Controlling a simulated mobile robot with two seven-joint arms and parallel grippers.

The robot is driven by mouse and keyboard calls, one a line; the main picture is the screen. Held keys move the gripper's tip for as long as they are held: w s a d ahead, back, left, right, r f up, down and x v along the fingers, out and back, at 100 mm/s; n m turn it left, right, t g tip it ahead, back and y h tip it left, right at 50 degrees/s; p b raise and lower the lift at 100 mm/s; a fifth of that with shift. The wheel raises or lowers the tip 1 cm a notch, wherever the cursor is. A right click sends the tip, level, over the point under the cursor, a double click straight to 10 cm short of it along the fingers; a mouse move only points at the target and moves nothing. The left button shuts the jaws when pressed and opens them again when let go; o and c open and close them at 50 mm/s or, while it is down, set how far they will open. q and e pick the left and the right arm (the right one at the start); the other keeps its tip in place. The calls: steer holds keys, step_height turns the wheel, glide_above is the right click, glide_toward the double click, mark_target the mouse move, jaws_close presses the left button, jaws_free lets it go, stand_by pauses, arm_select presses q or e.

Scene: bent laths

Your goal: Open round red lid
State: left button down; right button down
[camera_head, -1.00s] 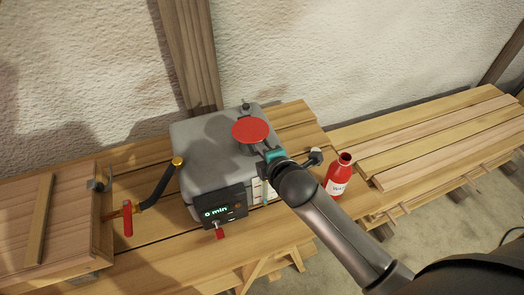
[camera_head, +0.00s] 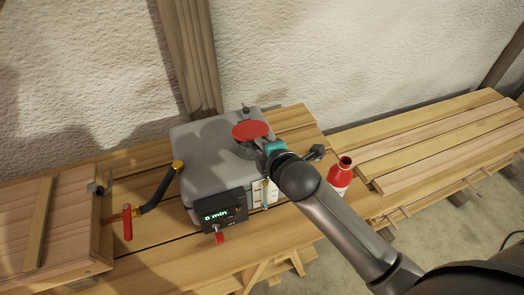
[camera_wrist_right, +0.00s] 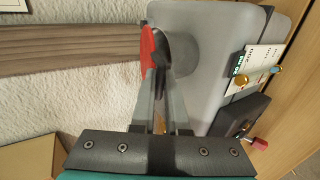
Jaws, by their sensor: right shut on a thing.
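The round red lid (camera_head: 250,130) stands above the top of the grey box (camera_head: 195,150), tilted, with a dark gap and the round grey neck under it in the head view. In the right wrist view the lid (camera_wrist_right: 147,48) shows nearly edge-on, with its dark underside beside it. My right gripper (camera_head: 261,143) comes in from the lower right at the lid's near right edge. Its fingers (camera_wrist_right: 160,75) are shut on the lid's edge; the exact contact is partly hidden. My left gripper is not in view.
The box has a dark panel reading 0 min (camera_head: 221,211) with a red-tipped knob. A red bottle (camera_head: 340,173) stands just right of my right arm. A black hose (camera_head: 160,188) is at the box's left, near a wooden crate (camera_head: 45,225). Planks lie at right.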

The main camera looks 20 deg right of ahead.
steer(key=shift+w+r, duration=0.65)
steer(key=shift+r, duration=0.5)
steer(key=shift+w+r, duration=0.65)
steer(key=shift+r, duration=0.55)
steer(key=shift+w+r, duration=0.65)
steer(key=shift+r, duration=0.5)
steer(key=w+r, duration=0.3)
steer(key=w, duration=1)
steer(key=shift+r, duration=0.35)
steer(key=c, duration=1.3)
jaws_free()
steer(key=shift+r, duration=0.1)
steer(key=o, duration=0.7)
steer(key=shift+s+f, duration=0.2)
steer(key=shift+f, duration=0.1)
